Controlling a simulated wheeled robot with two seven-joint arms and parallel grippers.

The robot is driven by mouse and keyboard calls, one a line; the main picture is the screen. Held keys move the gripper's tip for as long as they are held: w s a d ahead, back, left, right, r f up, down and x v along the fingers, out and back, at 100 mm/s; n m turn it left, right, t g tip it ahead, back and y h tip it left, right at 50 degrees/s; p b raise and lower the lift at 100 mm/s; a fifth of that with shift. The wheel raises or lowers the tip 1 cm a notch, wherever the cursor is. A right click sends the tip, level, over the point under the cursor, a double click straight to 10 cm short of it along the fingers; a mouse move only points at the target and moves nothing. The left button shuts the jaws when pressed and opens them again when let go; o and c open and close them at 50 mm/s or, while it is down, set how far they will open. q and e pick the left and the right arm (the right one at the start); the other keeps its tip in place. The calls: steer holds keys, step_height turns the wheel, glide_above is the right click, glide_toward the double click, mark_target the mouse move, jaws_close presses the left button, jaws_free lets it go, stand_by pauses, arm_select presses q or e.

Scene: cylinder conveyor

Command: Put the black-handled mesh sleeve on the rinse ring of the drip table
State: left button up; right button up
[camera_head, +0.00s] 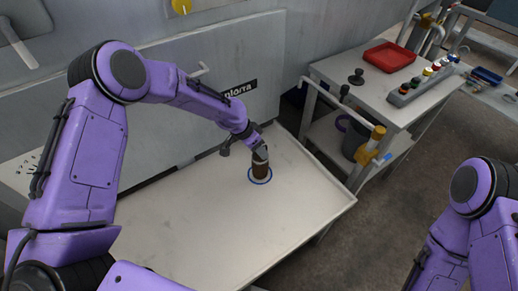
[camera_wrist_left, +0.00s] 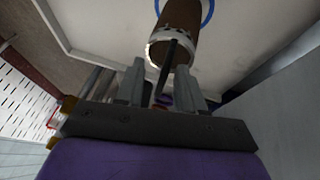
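The mesh sleeve (camera_head: 260,172) is a brown cylinder standing upright on the drip table (camera_head: 200,235), its base within the blue rinse ring (camera_head: 261,181). In the left wrist view the brown sleeve (camera_wrist_left: 181,15) shows a pale rim at its near end, with part of the blue ring (camera_wrist_left: 209,12) behind it. Its dark handle (camera_wrist_left: 172,62) runs toward the space between my left fingers. My left gripper (camera_wrist_left: 160,85) has its fingers apart, with gaps showing beside the handle. In the head view my left gripper (camera_head: 246,146) is just above the sleeve. My right gripper is out of view.
A side table (camera_head: 340,68) at the right holds a red tray (camera_head: 389,57), a small black knob-shaped object (camera_head: 356,77) and a button box (camera_head: 424,81). A panel (camera_head: 160,90) rises behind the drip table. The table's front surface is clear.

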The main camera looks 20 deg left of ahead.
arm_select(q)
steer(key=shift+r, duration=0.1)
steer(key=shift+r, duration=0.3)
steer(key=v, duration=1.1)
steer(key=shift+a+r+p, duration=0.2)
steer(key=shift+r+p, duration=0.05)
steer(key=shift+p, duration=0.15)
steer(key=shift+s, duration=0.15)
